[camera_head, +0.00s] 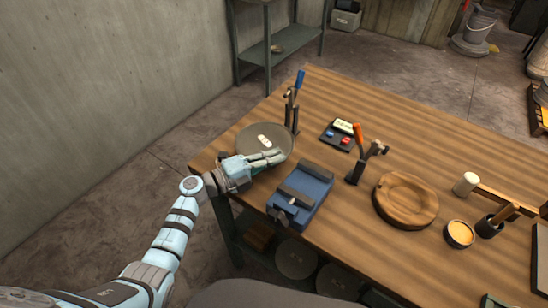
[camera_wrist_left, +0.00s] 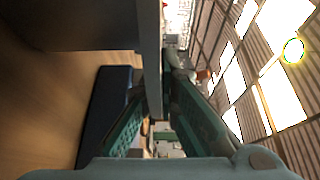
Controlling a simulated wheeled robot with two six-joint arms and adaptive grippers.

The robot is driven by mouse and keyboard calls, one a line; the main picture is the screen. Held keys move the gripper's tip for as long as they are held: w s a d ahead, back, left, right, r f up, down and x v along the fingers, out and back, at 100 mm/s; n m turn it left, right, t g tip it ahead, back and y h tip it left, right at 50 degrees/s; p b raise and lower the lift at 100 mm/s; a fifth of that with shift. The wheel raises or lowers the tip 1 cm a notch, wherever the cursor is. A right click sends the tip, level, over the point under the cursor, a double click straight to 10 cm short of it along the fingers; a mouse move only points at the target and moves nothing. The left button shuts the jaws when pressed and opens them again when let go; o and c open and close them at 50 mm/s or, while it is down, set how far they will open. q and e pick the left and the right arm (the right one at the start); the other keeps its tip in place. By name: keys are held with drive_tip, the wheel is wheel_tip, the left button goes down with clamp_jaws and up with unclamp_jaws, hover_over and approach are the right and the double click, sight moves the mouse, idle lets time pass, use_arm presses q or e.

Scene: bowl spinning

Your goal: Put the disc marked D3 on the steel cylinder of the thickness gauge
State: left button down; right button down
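A round grey disc (camera_head: 249,135) with a small white label is at the table's far left corner; I cannot read its mark. My left gripper (camera_head: 270,158) is at the disc's near edge, its fingers on either side of the rim. In the left wrist view the grey disc (camera_wrist_left: 153,60) shows nearly edge-on between the fingers of my left gripper (camera_wrist_left: 152,103), which look closed on it. The thickness gauge seems to be the dark upright stand (camera_head: 291,112) with a blue handle, right behind the disc. Its steel cylinder is not visible. My right gripper is out of view.
A dark panel with a lit display (camera_head: 343,127) and buttons lies right of the stand. A blue vise-like block (camera_head: 300,195) is close right of my gripper. An orange-handled tool stand (camera_head: 357,152) and a round wooden block (camera_head: 405,200) are further right. More discs (camera_head: 296,260) lie below.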

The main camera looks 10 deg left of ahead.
use_arm(q)
drive_tip(key=c, duration=1.7)
unclamp_jaws()
drive_tip(key=shift+s+d+r+p, duration=0.15)
drive_tip(key=shift+s+d+p, duration=0.5)
drive_tip(key=shift+s+p, duration=0.3)
drive_tip(key=shift+s+d+p, duration=0.55)
drive_tip(key=shift+s+p, duration=0.05)
drive_tip(key=shift+s, duration=0.2)
drive_tip(key=shift+s+d+p, duration=0.5)
drive_tip(key=shift+s+p, duration=0.05)
drive_tip(key=shift+s, duration=0.2)
drive_tip(key=shift+s+d, duration=0.1)
drive_tip(key=shift+f, duration=0.4)
